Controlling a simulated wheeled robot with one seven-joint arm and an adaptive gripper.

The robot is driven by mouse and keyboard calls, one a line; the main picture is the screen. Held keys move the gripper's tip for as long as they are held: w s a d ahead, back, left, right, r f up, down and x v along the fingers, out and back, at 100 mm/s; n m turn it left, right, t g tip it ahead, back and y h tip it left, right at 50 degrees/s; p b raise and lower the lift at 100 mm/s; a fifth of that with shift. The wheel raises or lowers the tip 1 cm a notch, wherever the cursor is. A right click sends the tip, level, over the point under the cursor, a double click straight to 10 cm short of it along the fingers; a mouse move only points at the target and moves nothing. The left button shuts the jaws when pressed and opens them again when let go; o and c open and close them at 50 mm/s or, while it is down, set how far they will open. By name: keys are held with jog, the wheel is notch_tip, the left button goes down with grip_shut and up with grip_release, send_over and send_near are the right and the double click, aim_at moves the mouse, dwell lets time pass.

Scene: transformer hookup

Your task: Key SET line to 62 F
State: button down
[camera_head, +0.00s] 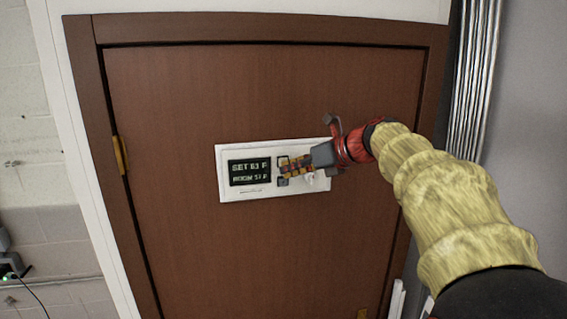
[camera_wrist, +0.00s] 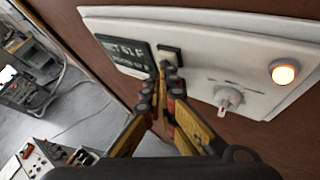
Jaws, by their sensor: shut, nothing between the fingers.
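A white wall panel (camera_head: 223,150) is mounted on a brown door; it also fills the upper part of the wrist view (camera_wrist: 210,40). Its dark display (camera_head: 249,171) has a SET line on top, which looks like 61 or 63 F, and a ROOM line below that looks like 57 F. The display also shows in the wrist view (camera_wrist: 122,55). Right of it are an upper key (camera_wrist: 170,54) and a lower dark key (camera_head: 283,182). My gripper (camera_head: 282,170) is shut and empty, its tips at the keys; I cannot tell whether they touch.
A knob (camera_wrist: 228,98) and a lit orange lamp (camera_wrist: 284,72) sit on the panel right of the keys. Metal conduits (camera_head: 474,80) run up the wall at right. Equipment with cables (camera_wrist: 28,90) stands at the lower left of the wrist view.

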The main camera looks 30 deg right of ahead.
jog(key=shift+w, duration=0.25)
jog(key=shift+s, duration=0.15)
dwell(0.4)
jog(key=shift+s+a, duration=0.2)
jog(key=shift+s, duration=0.5)
jog(key=s, duration=0.2)
jog(key=s+a, duration=0.1)
jog(key=s, duration=0.1)
jog(key=shift+s+a, duration=0.2)
jog(key=shift+s, duration=0.2)
dwell(0.7)
